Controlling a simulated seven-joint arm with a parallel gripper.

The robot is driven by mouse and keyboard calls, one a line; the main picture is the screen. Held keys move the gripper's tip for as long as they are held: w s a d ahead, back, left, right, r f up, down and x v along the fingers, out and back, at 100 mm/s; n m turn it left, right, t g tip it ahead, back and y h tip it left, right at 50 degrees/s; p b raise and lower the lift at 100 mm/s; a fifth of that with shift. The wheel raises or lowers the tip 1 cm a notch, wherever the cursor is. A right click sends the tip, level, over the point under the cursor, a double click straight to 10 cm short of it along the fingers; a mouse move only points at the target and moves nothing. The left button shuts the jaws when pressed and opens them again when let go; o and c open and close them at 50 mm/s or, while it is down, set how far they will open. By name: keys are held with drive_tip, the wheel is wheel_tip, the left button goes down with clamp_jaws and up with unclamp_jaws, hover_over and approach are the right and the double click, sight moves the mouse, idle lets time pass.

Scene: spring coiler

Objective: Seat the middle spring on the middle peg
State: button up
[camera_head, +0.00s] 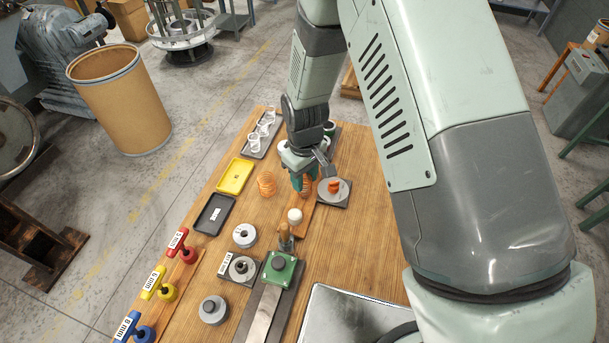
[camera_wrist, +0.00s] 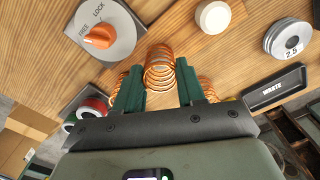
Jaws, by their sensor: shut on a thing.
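An orange coil spring (camera_wrist: 160,70) stands between the two green fingers of my gripper (camera_wrist: 161,90), which is shut on it. In the head view the held spring (camera_head: 306,187) shows beside my gripper (camera_head: 302,178), behind a white-topped round piece (camera_head: 295,215). Parts of two more orange springs show in the wrist view, one by the left finger (camera_wrist: 118,86) and one by the right finger (camera_wrist: 207,88). One other spring (camera_head: 267,183) stands on the table left of my gripper in the head view. I cannot make out a peg; the held spring's lower end is unclear.
A grey plate with an orange LOCK/FREE knob (camera_wrist: 99,38) is close to my gripper. A yellow tray (camera_head: 235,176), a black WASTE tray (camera_head: 200,222) and a tray of white cups (camera_head: 252,145) lie to the left. A green block (camera_head: 278,271) and coloured handles stand nearer.

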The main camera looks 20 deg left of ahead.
drive_tip(key=shift+f, duration=0.55)
idle(0.4)
drive_tip(key=o, duration=1.2)
wheel_tip(320, 180, up, 11)
idle(0.8)
drive_tip(key=shift+r, duration=0.1)
